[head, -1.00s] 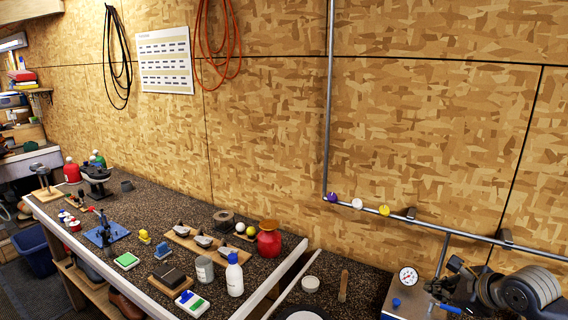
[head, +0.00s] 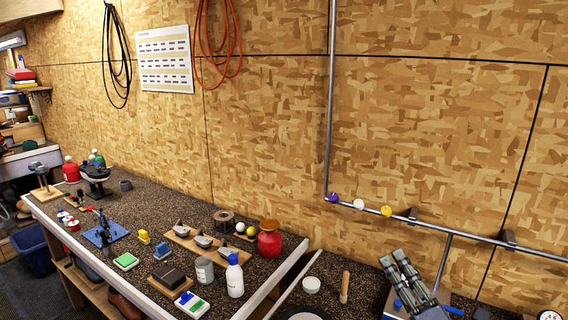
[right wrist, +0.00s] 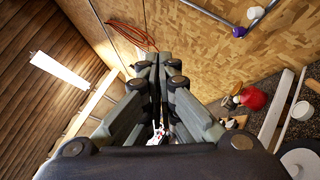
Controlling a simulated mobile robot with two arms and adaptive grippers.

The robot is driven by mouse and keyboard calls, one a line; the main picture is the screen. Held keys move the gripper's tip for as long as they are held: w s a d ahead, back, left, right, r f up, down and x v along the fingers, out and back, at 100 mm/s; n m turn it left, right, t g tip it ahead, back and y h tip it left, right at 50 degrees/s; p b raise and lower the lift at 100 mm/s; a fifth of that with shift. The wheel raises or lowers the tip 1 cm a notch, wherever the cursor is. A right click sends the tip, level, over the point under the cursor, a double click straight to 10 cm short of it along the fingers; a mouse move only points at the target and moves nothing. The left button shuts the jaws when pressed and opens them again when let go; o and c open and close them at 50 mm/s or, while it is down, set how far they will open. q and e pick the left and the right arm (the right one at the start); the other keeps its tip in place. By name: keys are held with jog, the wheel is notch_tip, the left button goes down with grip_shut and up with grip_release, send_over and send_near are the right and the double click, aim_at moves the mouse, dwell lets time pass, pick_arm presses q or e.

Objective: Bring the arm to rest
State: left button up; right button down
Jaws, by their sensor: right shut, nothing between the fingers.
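My right gripper (head: 392,258) stands at the lower right of the head view, its two dark grey fingers side by side and pointing up toward the wall. In the right wrist view the fingers (right wrist: 146,62) run together at their tips with nothing between them. It is shut and empty, apart from the bench objects. My left gripper is in neither view.
A metal pipe (head: 450,231) with purple, white and yellow knobs runs along the wall behind my right gripper. A wooden handle (head: 345,286) stands left of the gripper.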

jog(key=s+d+f+m+g+h, duration=0.4)
jog(key=s+f+m+h, duration=0.15)
jog(key=f+m, duration=0.45)
jog(key=s+d+f+m+g+h, duration=0.4)
jog(key=d+f+m+g+h, duration=0.15)
jog(key=f+m, duration=0.5)
jog(key=s+a+f+m+g+y, duration=0.2)
jog(key=s+a+f+g, duration=0.3)
jog(key=s, duration=0.5)
jog(key=s+a+f+m+g+y, duration=0.25)
jog(key=s+a+f, duration=0.3)
jog(key=s, duration=0.35)
notch_tip(320, 180, down, 34)
jog(key=s+g+b, duration=0.2)
jog(key=b, duration=0.4)
pick_arm(q)
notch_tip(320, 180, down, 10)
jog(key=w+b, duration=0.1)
jog(key=b, duration=0.3)
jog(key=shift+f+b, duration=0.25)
jog(key=shift+b, duration=0.05)
pick_arm(e)
jog(key=s+d+f+g, duration=0.1)
jog(key=s+d+f, duration=0.2)
jog(key=s+f, duration=1.3)
notch_tip(320, 180, down, 4)
jog(key=shift+d+r, duration=0.1)
jog(key=shift+d, duration=0.1)
